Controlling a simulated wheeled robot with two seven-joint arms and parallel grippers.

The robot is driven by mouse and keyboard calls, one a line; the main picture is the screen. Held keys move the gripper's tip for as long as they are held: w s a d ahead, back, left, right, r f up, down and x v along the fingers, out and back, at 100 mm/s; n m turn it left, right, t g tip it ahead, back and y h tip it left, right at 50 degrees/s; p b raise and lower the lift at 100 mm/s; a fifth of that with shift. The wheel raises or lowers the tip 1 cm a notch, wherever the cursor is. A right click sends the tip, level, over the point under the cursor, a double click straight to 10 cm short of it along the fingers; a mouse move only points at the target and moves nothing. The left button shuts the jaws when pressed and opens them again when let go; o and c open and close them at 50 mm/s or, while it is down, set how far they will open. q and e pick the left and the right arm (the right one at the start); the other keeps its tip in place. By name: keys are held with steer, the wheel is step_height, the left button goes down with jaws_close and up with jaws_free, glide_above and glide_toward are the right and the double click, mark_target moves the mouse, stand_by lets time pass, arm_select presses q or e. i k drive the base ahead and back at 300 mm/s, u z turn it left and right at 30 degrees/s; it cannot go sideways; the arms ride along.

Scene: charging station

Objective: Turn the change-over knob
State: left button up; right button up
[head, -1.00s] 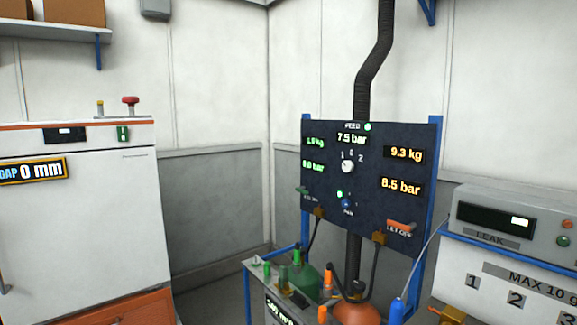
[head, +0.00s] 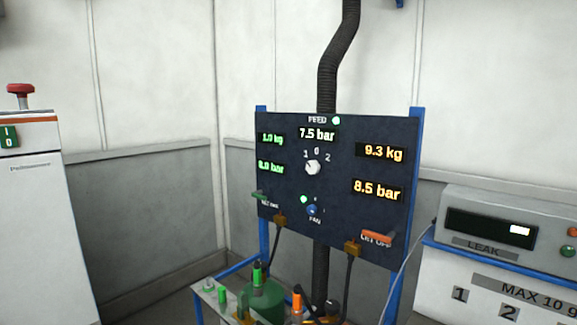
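The change-over knob (head: 312,167) is a small white knob on the dark panel (head: 290,205), below the marks 1, 0 and 2. Its pointer looks turned toward the 1 side, though it is small in the picture. Above it the FEED display (head: 317,134) reads 7.5 bar with a green lamp (head: 336,120) lit. The right displays read 9.3 kg (head: 382,152) and 8.5 bar (head: 377,189). The left ones are green and read about 1.9 kg (head: 272,140) and 8.0 bar (head: 271,168). Neither gripper is in view.
A blue FAN knob (head: 312,210) sits below. A green lever (head: 258,195) and an orange lever (head: 377,237) stick out at the panel's lower sides. A green cylinder (head: 262,302) and hoses stand below. A LEAK unit (head: 500,228) is at right, a white cabinet (head: 40,225) at left.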

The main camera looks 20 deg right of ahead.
mark_target(313, 167)
steer(key=z, duration=0.5)
steer(key=i, duration=0.85)
steer(key=z, duration=0.75)
